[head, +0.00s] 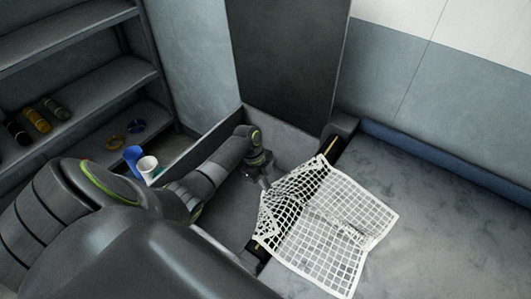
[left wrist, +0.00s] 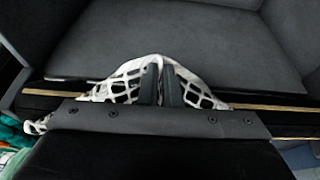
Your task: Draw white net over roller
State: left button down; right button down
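The white net (head: 336,222) is a square mesh. Most of it lies on the grey surface at the right, and its left part hangs over the dark edge towards the bin. The roller seems to be the dark bar with a brass-coloured strip (head: 329,147) along that edge; the net hides its middle. The bar's strip also shows in the left wrist view (left wrist: 268,107). My left gripper (head: 266,181) is over the bin at the net's left part. In the left wrist view its fingers (left wrist: 162,84) are close together with net bunched up to a peak between them. My right gripper is not seen.
The grey bin (head: 285,133) lies under my left arm. A blue cup (head: 132,158) and a white cup (head: 147,165) stand left of it. Shelves (head: 95,90) with several spools are at the far left. A dark upright panel (head: 287,60) stands behind the bin.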

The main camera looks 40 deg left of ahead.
pick_arm(q)
jog(key=c, duration=0.9)
grip_release()
jog(key=shift+c, duration=0.2)
jog(key=shift+o, duration=0.3)
jog(key=o, duration=0.6)
jog(key=shift+r, duration=0.15)
jog(key=r+y+p, duration=0.1)
jog(key=r+p, duration=0.1)
jog(key=p, duration=0.1)
jog(key=a+r+y+p, duration=0.1)
jog(key=r+p, duration=0.2)
jog(key=p, duration=0.1)
jog(key=shift+a+r, duration=0.1)
jog(key=shift+r, duration=0.25)
